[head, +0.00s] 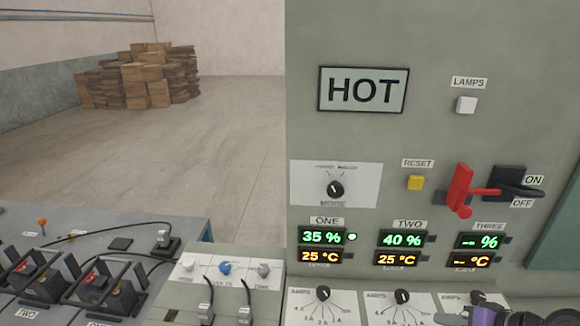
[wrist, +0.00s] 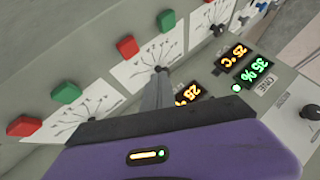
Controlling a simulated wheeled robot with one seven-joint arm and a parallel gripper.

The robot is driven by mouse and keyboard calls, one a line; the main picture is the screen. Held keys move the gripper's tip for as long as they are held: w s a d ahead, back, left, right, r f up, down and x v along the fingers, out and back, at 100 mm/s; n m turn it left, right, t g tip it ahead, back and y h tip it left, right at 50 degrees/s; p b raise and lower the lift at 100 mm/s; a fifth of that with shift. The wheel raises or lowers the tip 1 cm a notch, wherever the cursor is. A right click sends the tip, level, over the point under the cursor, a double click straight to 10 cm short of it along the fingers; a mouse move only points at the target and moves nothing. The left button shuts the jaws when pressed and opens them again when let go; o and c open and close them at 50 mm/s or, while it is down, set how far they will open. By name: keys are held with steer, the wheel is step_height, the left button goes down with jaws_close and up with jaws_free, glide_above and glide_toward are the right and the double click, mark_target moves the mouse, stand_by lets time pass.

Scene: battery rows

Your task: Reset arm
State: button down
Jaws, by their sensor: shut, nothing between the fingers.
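My gripper (wrist: 160,78) is shut and empty. In the wrist view its purple body fills the lower part, and its grey fingers point at the panel close to a dark amps knob; I cannot tell whether they touch it. In the head view, part of my purple gripper (head: 482,314) shows at the bottom right edge, in front of the lower panel, mostly cut off. The grey-green control panel (head: 430,130) carries a yellow RESET button (head: 416,183), a red lever (head: 462,190) and a black ON/OFF handle (head: 515,190).
Display ONE (head: 321,237) reads 35 % and 25 °C, display TWO (head: 402,239) 40 % and 25 °C, and THREE (head: 476,242) dashes. Red and green buttons (wrist: 67,93) line the panel near my gripper. A bench with battery clips (head: 90,285) stands left. Stacked boxes (head: 140,75) lie far back.

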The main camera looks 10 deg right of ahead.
steer(key=w+d+r+m+t+h, duration=0.2)
steer(key=w+d+r+t+h, duration=0.15)
steer(key=d, duration=0.25)
steer(key=s+a+n+t+b, duration=0.1)
steer(key=s+a+n, duration=0.2)
steer(key=s+a, duration=1.1)
steer(key=s+a+r+n+t+b, duration=0.1)
steer(key=s+a+n, duration=0.3)
steer(key=s+a, duration=1.1)
steer(key=s, duration=0.5)
steer(key=shift+t+b, duration=0.35)
steer(key=shift+b, duration=0.05)
steer(key=shift+s, duration=0.1)
